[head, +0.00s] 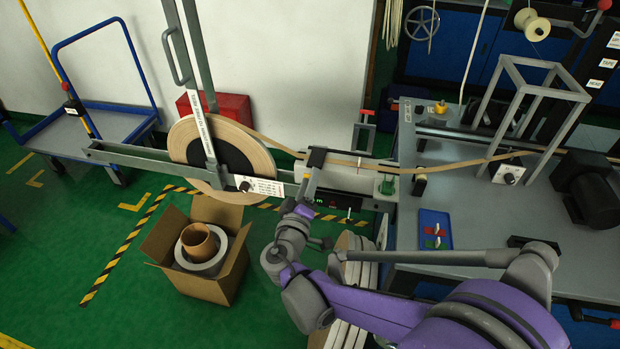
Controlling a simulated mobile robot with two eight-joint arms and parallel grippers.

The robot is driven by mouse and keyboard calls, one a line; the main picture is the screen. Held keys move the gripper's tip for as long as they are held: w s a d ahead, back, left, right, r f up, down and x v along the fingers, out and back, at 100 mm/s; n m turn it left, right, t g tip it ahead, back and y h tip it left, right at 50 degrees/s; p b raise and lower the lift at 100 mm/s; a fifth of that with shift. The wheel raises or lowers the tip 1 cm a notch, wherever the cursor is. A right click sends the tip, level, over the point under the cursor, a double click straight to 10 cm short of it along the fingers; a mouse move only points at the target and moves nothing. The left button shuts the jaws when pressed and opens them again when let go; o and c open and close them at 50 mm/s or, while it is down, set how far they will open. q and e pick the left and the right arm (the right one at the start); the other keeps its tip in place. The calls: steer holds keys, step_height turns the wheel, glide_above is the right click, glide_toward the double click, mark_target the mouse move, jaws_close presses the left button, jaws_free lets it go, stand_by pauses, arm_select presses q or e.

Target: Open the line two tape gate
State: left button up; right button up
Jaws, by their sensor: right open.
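A large tape reel (178,142) stands upright on a long grey rail. A pale tape (395,164) runs from it to the right, past a black-topped clamp-like post (317,157) on the rail. A grey upright frame (196,60) with a side handle (174,56) and a lettered strip rises in front of the reel. The lettering is too small to read, so I cannot tell which part is the line two gate. My right gripper (306,207) is open, just below the post's lower end; contact is unclear. My left gripper is not in view.
An open cardboard box (208,278) with rolls stands on the floor below the rail. A blue trolley (115,112) is at the left, a red box (222,107) behind the reel. A grey bench (463,211) with a blue tray (435,229) and a motor-like block (590,187) fills the right.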

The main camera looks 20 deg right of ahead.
steer(key=shift+x, duration=0.8)
jaws_close()
stand_by(0.9)
